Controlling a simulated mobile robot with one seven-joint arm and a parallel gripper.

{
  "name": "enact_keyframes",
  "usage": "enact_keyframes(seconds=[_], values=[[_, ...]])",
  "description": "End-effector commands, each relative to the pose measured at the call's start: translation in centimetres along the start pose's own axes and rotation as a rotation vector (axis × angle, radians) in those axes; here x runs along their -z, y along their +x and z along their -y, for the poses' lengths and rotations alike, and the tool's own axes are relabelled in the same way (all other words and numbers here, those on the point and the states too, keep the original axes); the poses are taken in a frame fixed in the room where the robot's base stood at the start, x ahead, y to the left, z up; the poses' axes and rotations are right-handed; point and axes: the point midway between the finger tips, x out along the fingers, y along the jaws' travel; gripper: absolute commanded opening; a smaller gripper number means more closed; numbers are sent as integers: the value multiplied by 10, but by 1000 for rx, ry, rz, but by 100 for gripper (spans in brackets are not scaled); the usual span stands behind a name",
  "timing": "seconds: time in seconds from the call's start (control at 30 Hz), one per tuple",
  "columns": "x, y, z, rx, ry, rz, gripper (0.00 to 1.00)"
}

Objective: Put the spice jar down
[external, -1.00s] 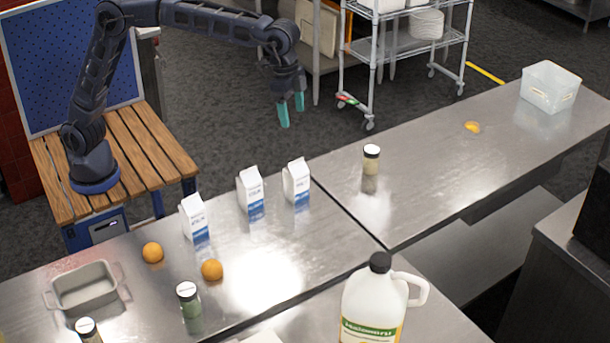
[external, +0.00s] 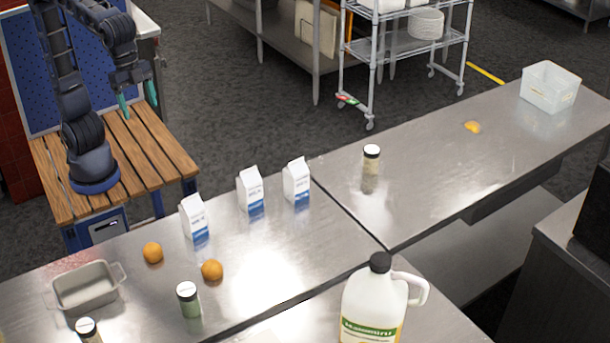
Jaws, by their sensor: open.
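A spice jar (external: 371,160) with a white and dark lid stands upright on the right steel counter, near its back edge. A second jar (external: 188,299) with green contents stands on the left counter. A third jar (external: 87,331) is partly cut off at the bottom edge. I cannot tell which one the task means. My gripper (external: 137,106) is open and empty, with teal fingers pointing down over the wooden base table, far from all the jars.
Three milk cartons (external: 250,191) stand along the left counter's back edge. Two oranges (external: 212,270), a grey baking dish (external: 85,288) and a large jug (external: 375,305) are nearer. A clear bin (external: 550,87) stands at the far right. The right counter (external: 440,180) is mostly clear.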

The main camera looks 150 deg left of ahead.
Motion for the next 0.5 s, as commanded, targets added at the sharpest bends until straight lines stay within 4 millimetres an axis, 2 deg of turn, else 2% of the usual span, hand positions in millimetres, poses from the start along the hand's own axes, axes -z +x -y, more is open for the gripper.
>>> enact_keyframes(seconds=[0.03,0.2,0.5], values=[[-20,-1,-10,-5,19,-9,71],[-83,3,-35,-21,74,-35,71],[-188,28,-60,-49,167,-79,71]])
